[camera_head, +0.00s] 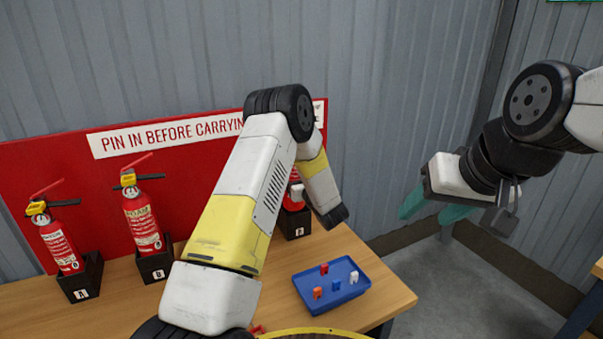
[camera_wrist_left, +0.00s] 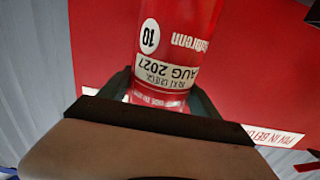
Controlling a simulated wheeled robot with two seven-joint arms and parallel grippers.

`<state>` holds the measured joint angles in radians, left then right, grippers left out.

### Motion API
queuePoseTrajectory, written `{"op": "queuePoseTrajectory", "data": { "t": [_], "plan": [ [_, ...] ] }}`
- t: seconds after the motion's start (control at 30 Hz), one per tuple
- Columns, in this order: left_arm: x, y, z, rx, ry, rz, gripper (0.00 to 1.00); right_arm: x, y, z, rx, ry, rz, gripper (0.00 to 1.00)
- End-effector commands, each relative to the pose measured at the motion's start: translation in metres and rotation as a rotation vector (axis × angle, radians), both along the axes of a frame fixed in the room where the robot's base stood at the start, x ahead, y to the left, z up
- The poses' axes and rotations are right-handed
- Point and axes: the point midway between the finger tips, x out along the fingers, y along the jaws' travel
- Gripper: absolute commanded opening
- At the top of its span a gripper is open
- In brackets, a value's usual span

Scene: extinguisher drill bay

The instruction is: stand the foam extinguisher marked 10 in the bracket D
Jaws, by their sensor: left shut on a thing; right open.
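In the left wrist view, a red extinguisher marked 10 (camera_wrist_left: 178,30), with an "AUG 2027" label, shows upside down. My left gripper (camera_wrist_left: 160,88) is shut on its body. In the head view my left arm hides that gripper. A red extinguisher (camera_head: 291,204) partly shows behind the arm, above or in a black bracket (camera_head: 291,220) whose letter looks like D. I cannot tell whether it is seated, or surely that it is the one marked 10. My right gripper (camera_head: 432,205), with teal fingers, is open and empty at the right, away from the bench.
Red extinguishers stand in bracket A (camera_head: 81,281) and bracket B (camera_head: 155,264). A blue tray (camera_head: 346,296) with several small red, orange, white and blue pieces lies on the wooden bench (camera_head: 388,290). A red board (camera_head: 60,163) stands behind. Open floor lies to the right.

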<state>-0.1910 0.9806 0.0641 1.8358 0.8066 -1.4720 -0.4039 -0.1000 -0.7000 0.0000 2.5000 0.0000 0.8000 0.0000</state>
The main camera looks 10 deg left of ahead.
Motion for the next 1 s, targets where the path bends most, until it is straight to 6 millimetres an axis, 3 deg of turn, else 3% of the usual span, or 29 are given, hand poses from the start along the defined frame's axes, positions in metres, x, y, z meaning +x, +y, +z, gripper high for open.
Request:
{"op": "queuePoseTrajectory", "data": {
  "t": [1.0],
  "plan": [
    [0.001,0.000,-0.009,0.003,-0.012,0.001,0.00,0.000,0.000,0.000,0.000,0.000,0.000,0.55]
  ]
}}
